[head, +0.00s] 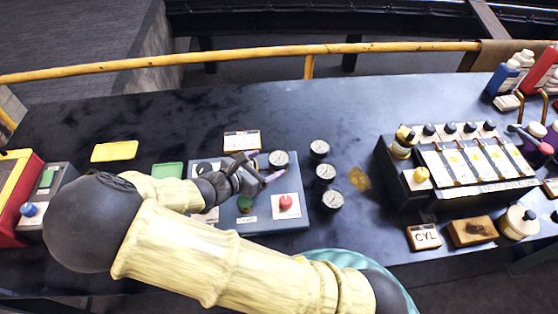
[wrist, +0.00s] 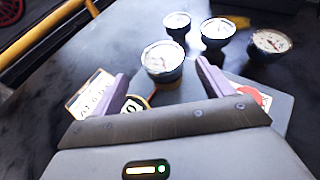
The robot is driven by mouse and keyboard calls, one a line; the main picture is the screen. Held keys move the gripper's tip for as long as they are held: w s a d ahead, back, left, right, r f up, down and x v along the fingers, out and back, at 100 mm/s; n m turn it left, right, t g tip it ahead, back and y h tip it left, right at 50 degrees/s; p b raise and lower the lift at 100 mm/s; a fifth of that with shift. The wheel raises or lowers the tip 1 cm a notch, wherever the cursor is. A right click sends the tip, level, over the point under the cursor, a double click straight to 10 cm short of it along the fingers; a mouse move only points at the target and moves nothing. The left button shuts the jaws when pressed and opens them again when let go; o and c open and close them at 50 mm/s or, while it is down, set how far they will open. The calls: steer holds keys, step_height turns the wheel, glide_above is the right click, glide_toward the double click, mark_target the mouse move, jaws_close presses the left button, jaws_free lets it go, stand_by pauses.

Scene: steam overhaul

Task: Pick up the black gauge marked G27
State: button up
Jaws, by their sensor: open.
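Several round gauges with white dials and dark bodies are in view, and I cannot read G27 on any of them. One gauge (head: 279,158) sits at the back right of a grey-blue panel (head: 262,212); in the wrist view this gauge (wrist: 163,62) appears just beyond and between my fingertips. Three others stand on the black bench to its right: a back one (head: 319,149), a middle one (head: 326,172) and a front one (head: 333,201). My gripper (head: 263,171) is open and empty above the panel. In the wrist view its purple fingers (wrist: 161,72) are spread.
A black rack (head: 450,165) with knobs and a CYL plate (head: 424,237) are to the right. A yellow rail (head: 250,53) runs behind the bench.

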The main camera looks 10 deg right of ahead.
mark_target(282, 158)
steer(key=shift+x, duration=1.2)
steer(key=shift+x, duration=2.6)
steer(key=shift+s+d+f, duration=0.1)
steer(key=shift+s+f, duration=0.05)
steer(key=shift+s, duration=0.1)
steer(key=c, duration=1.2)
steer(key=shift+o, duration=0.2)
step_height(282, 158, up, 10)
steer(key=shift+r+p, duration=0.1)
steer(key=shift+p, duration=0.35)
